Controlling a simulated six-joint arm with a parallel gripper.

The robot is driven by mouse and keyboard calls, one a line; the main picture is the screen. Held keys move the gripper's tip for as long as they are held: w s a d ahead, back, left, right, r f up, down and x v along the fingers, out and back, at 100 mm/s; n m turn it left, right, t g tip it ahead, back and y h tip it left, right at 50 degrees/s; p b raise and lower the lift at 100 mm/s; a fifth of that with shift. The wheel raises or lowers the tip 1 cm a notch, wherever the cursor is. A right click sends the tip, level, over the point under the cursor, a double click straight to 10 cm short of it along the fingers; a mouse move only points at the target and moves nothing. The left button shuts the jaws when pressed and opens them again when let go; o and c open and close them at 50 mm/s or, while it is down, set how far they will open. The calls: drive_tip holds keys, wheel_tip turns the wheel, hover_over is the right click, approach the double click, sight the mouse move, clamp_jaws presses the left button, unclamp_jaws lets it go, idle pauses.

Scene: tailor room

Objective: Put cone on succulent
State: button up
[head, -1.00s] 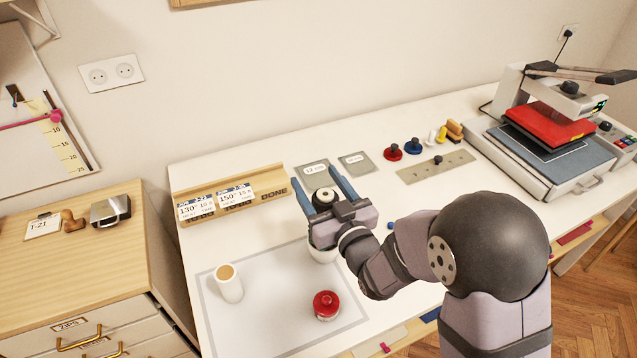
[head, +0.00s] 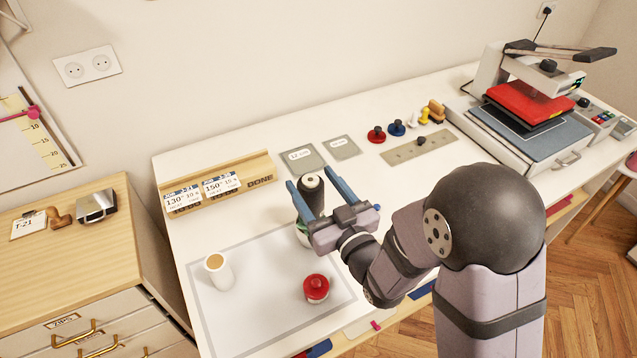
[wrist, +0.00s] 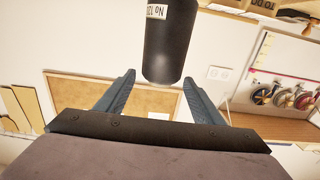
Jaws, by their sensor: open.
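A dark cone (head: 313,197) with a pale hole in its top stands upright over a small white pot with green in it, the succulent (head: 303,236). The pot is partly hidden behind my gripper, and the contact between cone and plant is hard to see. My gripper (head: 311,176) is open, its two blue fingers apart with the cone between or just beyond them. In the wrist view the cone (wrist: 171,42) shows a white label, and there are gaps between it and both fingertips (wrist: 158,77).
A white cylinder with a tan top (head: 218,272) and a red-topped object (head: 316,289) stand on the grey-bordered mat (head: 262,318). A wooden card rack (head: 216,185) is behind. Stamps and a heat press (head: 530,125) are at the right.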

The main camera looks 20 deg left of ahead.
drive_tip(key=p, duration=0.2)
drive_tip(key=shift+s+d+r+p, duration=0.2)
drive_tip(key=shift+s+d+p, duration=0.15)
drive_tip(key=shift+d+p, duration=0.05)
drive_tip(key=shift+s+d+p, duration=0.15)
drive_tip(key=shift+s+p, duration=0.05)
drive_tip(key=shift+p, duration=0.35)
drive_tip(key=shift+s+d+f, duration=0.15)
